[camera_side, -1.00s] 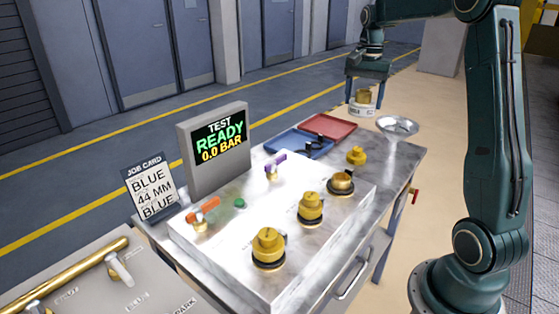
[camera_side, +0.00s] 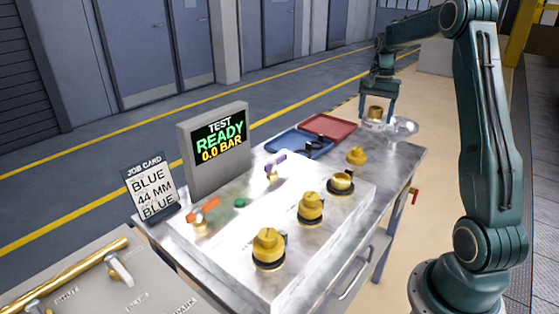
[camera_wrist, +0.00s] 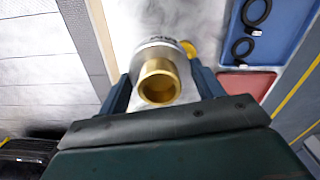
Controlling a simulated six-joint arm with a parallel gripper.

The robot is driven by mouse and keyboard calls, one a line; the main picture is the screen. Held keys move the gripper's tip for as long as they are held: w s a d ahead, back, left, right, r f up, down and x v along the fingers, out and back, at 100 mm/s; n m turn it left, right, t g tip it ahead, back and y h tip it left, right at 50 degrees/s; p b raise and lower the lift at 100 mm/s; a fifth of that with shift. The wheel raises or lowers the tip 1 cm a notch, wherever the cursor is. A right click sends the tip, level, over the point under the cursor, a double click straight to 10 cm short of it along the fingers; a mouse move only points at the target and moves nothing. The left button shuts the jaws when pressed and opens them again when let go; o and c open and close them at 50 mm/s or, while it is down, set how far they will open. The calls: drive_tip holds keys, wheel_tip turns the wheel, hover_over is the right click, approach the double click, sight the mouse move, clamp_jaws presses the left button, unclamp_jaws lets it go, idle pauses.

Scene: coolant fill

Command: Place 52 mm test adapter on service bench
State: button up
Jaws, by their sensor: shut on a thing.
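My gripper (camera_side: 376,116) is shut on a brass adapter (camera_side: 376,112) with a pale, lettered collar. The lettering is too small to read, so I cannot tell its size. The adapter is upright at the far end of the service bench (camera_side: 398,170), in front of part of a silver dish. I cannot tell whether it touches anything below. In the wrist view the adapter's open brass mouth (camera_wrist: 160,82) shows between the two fingers. A loose brass fitting (camera_side: 356,156) stands on the bench nearer the panel.
A silver dish (camera_side: 405,127) is close by the held adapter. A red tray (camera_side: 328,126) and a blue tray (camera_side: 290,143) lie along the back edge, the blue one holding black rings (camera_wrist: 243,48). Several brass fittings stand on the white panel (camera_side: 235,245). The display (camera_side: 218,150) reads READY.

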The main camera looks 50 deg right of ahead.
wheel_tip(320, 180, down, 12)
drive_tip(key=shift+f, duration=0.2)
drive_tip(key=shift+f, duration=0.1)
drive_tip(key=shift+f, duration=2.05)
drive_tip(key=o, duration=1)
drive_tip(key=shift+f, duration=0.1)
drive_tip(key=shift+o, duration=0.2)
wheel_tip(320, 180, up, 12)
